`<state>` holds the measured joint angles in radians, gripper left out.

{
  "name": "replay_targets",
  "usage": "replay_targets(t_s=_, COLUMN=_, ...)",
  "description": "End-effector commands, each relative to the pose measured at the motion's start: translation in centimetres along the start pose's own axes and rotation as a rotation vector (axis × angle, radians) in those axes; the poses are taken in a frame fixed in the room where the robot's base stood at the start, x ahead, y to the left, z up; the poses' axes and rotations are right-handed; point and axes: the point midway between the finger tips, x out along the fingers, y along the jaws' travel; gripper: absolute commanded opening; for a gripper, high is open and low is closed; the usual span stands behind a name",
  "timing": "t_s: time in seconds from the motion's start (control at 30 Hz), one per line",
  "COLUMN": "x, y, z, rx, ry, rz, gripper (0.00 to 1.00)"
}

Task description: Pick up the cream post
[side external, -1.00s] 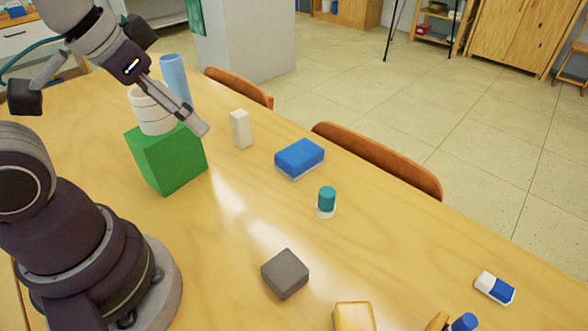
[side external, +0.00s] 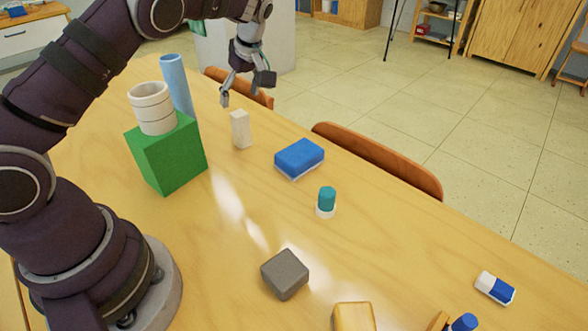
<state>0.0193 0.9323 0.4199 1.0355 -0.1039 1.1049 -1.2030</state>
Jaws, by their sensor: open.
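The cream post (side external: 240,129) is a small upright block on the wooden table, right of the green cube and left of the blue sponge-like block. My gripper (side external: 246,90) is above the post, near its top in the picture, with its fingers pointing down. It is open and empty. A gap shows between the fingers and the post. Nothing hides the post.
A green cube (side external: 167,157) carries a cream ringed cup (side external: 152,106), with a light blue cylinder (side external: 176,86) behind. A blue block (side external: 299,158), teal-capped glue stick (side external: 326,201) and grey block (side external: 285,274) stand to the right and front. Chair backs (side external: 380,162) line the far table edge.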

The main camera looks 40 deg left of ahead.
Motion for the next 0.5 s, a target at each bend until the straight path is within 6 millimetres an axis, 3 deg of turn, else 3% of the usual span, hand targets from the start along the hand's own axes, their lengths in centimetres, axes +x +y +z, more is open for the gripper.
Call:
replay_targets(t_s=0.4, x=7.3, y=0.2, z=0.3, rx=0.003, ry=-0.002, rz=-0.002, gripper=0.65)
replay_targets(t_s=0.5, x=8.2, y=0.2, z=0.3, rx=0.003, ry=-0.003, rz=0.000, gripper=0.65)
